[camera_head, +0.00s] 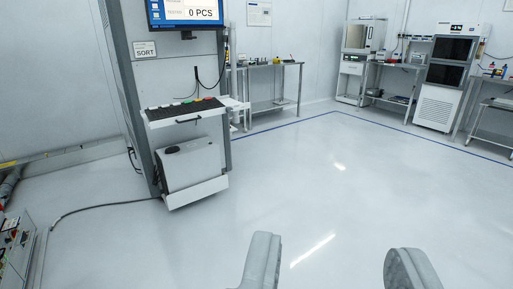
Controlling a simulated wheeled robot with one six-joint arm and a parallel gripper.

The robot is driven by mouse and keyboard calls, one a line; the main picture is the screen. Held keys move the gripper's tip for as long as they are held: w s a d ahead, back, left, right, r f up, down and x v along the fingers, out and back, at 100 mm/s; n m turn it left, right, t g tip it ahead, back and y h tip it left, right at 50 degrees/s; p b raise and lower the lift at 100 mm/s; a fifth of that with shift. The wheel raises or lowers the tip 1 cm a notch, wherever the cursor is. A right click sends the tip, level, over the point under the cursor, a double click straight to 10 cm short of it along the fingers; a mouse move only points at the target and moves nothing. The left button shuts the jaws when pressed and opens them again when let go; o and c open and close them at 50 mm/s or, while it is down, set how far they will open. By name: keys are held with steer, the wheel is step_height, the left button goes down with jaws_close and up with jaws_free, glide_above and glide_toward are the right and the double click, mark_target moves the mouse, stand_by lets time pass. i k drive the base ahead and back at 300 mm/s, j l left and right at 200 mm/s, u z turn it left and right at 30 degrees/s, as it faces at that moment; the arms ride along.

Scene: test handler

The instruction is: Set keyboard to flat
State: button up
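The keyboard (187,110) is black and lies on a white fold-out shelf (151,123) on the front of a grey machine column, left of the picture's middle. The shelf sticks out from the column and looks about level; a handle shows on its front edge. My gripper (328,268) is in the foreground at the bottom, its two grey fingers wide apart with only floor between them. It is empty and far from the keyboard.
A monitor (187,12) hangs above the keyboard. A grey box unit (191,165) sits below it on a low ledge. A black cable (105,206) runs on the floor at left. Benches (272,88) and lab machines (445,85) line the back. The middle floor is clear.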

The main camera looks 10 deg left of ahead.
mark_target(172, 111)
steer(key=i+j+u, duration=0.25)
steer(key=i+u, duration=0.25)
steer(key=i, duration=0.4)
steer(key=i+l+u, duration=0.1)
steer(key=i+u, duration=0.4)
steer(key=i, duration=0.35)
steer(key=i+j+z, duration=0.3)
steer(key=i+j, duration=0.15)
steer(key=i, duration=0.25)
steer(key=i+j+z, duration=0.3)
steer(key=i+j, duration=0.25)
steer(key=i, duration=0.1)
